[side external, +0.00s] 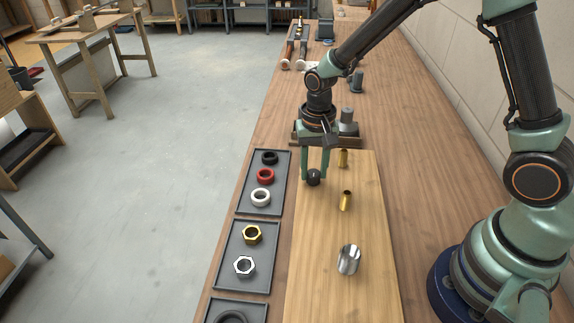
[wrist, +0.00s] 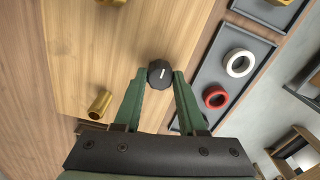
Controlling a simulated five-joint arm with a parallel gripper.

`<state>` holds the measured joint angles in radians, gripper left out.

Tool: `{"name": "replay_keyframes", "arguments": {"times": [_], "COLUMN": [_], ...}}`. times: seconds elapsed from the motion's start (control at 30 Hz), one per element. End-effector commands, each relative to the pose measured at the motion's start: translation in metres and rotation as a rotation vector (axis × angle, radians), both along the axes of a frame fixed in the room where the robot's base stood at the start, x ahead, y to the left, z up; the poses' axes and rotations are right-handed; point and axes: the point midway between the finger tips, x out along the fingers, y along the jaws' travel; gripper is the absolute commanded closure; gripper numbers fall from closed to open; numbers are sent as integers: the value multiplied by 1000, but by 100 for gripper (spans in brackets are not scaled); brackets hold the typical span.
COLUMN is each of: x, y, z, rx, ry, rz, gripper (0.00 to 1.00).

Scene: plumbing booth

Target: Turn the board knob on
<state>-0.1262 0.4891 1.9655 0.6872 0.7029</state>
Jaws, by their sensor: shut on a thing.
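The board knob is a round black knob (side external: 313,178) at the left edge of the light wooden board (side external: 320,285). In the wrist view the knob (wrist: 160,74) shows a white pointer line on its face, running nearly up and down the picture with a slight tilt. My gripper (side external: 314,172) points down over the knob. Its two green fingers are shut on the knob, one on each side; the fingertips also show in the wrist view (wrist: 160,78). No on or off markings can be made out around the knob.
Brass tubes (side external: 345,200) and a silver pipe (side external: 349,259) stand on the board to the right. Grey trays (side external: 279,205) along the left hold black, red and white rings and hex nuts (side external: 252,235). Grey fittings (side external: 348,122) stand behind the board.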

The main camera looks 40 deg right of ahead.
Motion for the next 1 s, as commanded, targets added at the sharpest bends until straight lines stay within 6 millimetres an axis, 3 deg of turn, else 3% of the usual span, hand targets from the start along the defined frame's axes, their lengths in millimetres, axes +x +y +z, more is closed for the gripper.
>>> {"name": "replay_keyframes", "arguments": {"times": [0.03,0.1,0.53,1.0], "x": [0,0,1,1], "y": [0,0,0,0], "z": [1,1,9,97], "rx": [0,-1,0,1], "ry": [0,-1,-2,-6], "rz": [-2,-1,0,0], "gripper": [48,30,30,30]}}
